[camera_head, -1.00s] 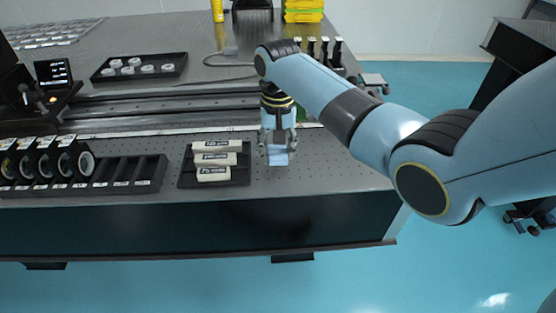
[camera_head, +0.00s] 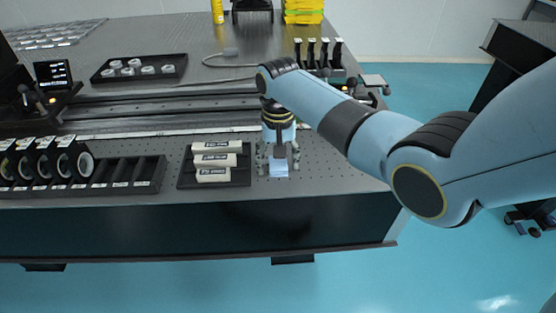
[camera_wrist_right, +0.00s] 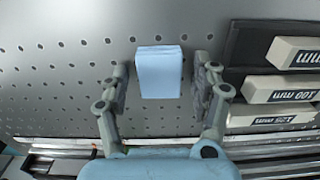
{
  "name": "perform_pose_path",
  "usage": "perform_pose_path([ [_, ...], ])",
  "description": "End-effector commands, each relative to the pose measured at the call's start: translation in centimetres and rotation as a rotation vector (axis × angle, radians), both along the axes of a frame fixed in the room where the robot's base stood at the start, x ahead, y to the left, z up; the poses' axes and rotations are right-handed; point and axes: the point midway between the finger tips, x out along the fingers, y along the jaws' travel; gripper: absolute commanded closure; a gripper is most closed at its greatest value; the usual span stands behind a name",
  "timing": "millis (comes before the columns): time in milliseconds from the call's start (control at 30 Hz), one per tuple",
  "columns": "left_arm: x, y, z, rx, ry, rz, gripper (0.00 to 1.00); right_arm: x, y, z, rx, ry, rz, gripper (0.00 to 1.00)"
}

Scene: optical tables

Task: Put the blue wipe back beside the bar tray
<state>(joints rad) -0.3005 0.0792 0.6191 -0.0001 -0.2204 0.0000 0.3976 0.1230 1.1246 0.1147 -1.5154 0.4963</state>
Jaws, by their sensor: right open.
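The blue wipe (camera_head: 279,168) is a small light-blue folded block on the perforated table top, just right of the bar tray. It also shows in the right wrist view (camera_wrist_right: 159,72), between the open fingers and apart from both. The bar tray (camera_head: 185,180) is black and holds white labelled bars; part of its rim shows in the right wrist view (camera_wrist_right: 232,50). My right gripper (camera_head: 278,164) is open around the wipe, pointing down. In the right wrist view its fingertips (camera_wrist_right: 160,75) stand either side of the wipe. My left gripper is not in view.
A black rack (camera_head: 120,176) with round optics stands left of the bar tray. A rail (camera_head: 190,108) runs behind. A black tray (camera_head: 140,75) with white round parts lies farther back. The table's front edge is close; bare table lies to the right of the wipe.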

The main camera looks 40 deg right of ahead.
Motion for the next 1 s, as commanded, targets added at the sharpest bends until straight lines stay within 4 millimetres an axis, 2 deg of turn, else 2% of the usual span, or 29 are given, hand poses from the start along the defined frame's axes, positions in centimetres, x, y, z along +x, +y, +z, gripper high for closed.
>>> perform_pose_path([
  [167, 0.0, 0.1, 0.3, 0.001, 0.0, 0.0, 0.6, 0.1, 0.0, 1.3, -0.001, -0.003, 0.0, 0.36],
  [600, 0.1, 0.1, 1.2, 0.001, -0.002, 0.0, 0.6, 0.0, 0.0, 10.3, -0.001, -0.003, 0.001, 0.36],
  [800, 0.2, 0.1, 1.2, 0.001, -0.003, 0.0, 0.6, 0.0, 0.0, 12.1, -0.001, -0.001, -0.001, 0.36],
  [1000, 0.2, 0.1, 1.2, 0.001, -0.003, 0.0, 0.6, 0.0, 0.0, 12.3, 0.0, 0.0, -0.001, 0.36],
])
